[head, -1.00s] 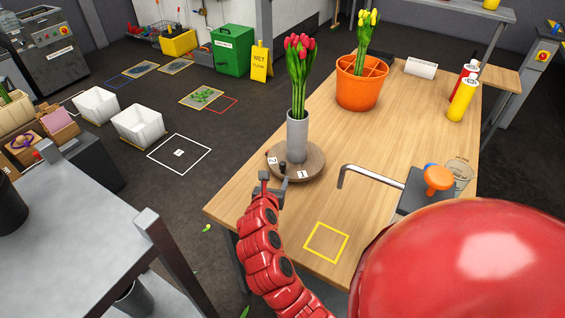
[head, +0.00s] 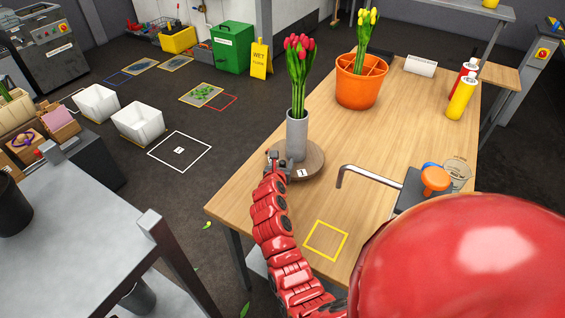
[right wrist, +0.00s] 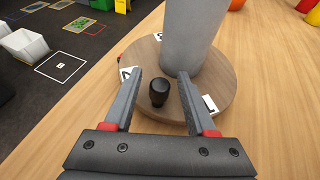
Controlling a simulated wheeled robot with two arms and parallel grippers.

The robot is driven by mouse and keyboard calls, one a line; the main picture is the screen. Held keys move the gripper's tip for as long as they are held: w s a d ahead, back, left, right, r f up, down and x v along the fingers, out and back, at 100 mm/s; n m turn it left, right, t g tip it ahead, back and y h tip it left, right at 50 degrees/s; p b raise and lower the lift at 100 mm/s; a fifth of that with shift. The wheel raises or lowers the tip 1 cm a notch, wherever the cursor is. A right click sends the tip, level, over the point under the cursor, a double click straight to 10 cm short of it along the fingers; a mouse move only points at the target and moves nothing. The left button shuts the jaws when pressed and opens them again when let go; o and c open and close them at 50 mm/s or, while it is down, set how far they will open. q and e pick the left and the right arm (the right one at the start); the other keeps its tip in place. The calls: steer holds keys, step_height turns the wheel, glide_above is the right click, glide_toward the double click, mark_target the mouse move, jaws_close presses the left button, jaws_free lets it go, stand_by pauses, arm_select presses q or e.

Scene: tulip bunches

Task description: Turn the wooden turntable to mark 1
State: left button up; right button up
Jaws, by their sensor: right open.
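The round wooden turntable (head: 314,160) sits on the table and carries a grey vase (head: 297,135) with red tulips (head: 299,62). Mark 1 (head: 302,173) shows at its near edge. In the right wrist view the turntable (right wrist: 222,75) has a black knob (right wrist: 159,92) standing up near its rim, with white labels on both sides, partly behind the fingers. My right gripper (head: 273,157) is at the turntable's near left edge. In the right wrist view my right gripper (right wrist: 160,105) is open, its fingers on either side of the knob with gaps. My left gripper is out of view.
A bent metal rod (head: 372,172) reaches toward the turntable from the right. An orange pot (head: 361,82) with yellow tulips stands behind. A yellow square outline (head: 326,239) marks bare tabletop in front. The table's left edge is close to the turntable.

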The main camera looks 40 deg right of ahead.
steer(key=shift+c, duration=0.4)
jaws_close()
stand_by(0.9)
